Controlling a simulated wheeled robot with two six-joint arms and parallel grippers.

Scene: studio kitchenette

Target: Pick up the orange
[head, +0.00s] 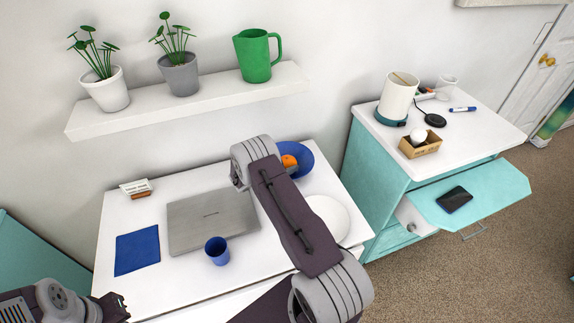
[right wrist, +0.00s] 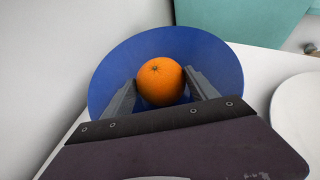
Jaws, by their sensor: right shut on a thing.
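The orange (right wrist: 161,80) sits between the two fingers of my right gripper (right wrist: 161,90) in the right wrist view, with a finger touching each side. It is over or in a blue bowl (right wrist: 112,72); I cannot tell whether it rests on the bottom. In the head view part of the orange (head: 289,161) shows in front of the blue bowl (head: 305,158), beside my right arm, which hides the right gripper's fingers. My left gripper (head: 118,306) is at the lower left corner of the head view, apart from the orange; its fingers are too small to judge.
A white plate (head: 329,217) is close to the bowl on the white table (head: 180,285). A shelf (head: 200,98) with plants and a green pitcher is above. A drawer (head: 490,200) stands open at right.

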